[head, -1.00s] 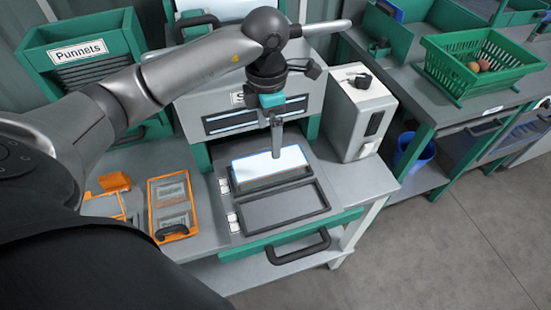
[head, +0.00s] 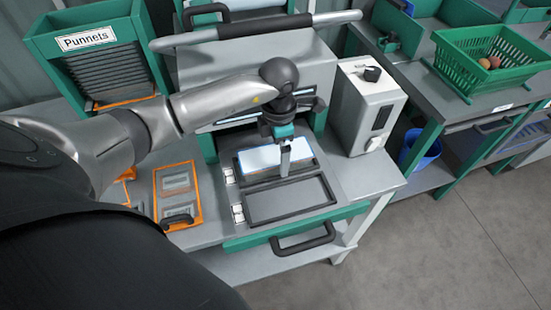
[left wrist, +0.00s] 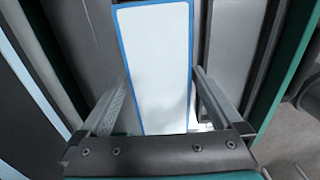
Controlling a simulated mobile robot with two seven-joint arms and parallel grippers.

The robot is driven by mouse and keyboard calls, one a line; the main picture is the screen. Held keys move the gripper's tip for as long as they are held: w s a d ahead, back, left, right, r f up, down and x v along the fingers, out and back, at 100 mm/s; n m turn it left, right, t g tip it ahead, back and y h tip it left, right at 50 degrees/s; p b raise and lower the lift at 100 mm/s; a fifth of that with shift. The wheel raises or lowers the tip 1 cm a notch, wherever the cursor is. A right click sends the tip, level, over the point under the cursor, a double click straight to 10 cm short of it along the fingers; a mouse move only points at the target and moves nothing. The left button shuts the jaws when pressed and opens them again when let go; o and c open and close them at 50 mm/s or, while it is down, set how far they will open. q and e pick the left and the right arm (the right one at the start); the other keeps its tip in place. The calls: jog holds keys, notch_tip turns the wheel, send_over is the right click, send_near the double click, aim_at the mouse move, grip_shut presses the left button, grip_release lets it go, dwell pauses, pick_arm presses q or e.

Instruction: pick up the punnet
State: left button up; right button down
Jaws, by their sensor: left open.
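The punnet (head: 256,159) shows as a pale, flat rectangle with a blue edge. It lies in the rear dark recess of the sealing machine's tray. In the left wrist view the punnet (left wrist: 155,70) is a white panel with a blue rim, lengthwise between the two fingers. My left gripper (head: 284,170) points down over the punnet, its fingers in front of part of it. In the left wrist view it is open, one finger on each side of the white panel. Contact cannot be made out. My right gripper is not in view.
The front recess (head: 290,201) of the tray is empty. A grey box with a knob (head: 366,110) stands close on the right. A metal bar (head: 255,33) crosses above the machine. An orange-framed tray (head: 178,195) lies left, and a Punnets dispenser (head: 100,60) stands behind.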

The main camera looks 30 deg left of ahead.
pick_arm(q)
jog(key=shift+c, duration=0.4)
jog(key=shift+r, duration=0.1)
jog(key=c, duration=1)
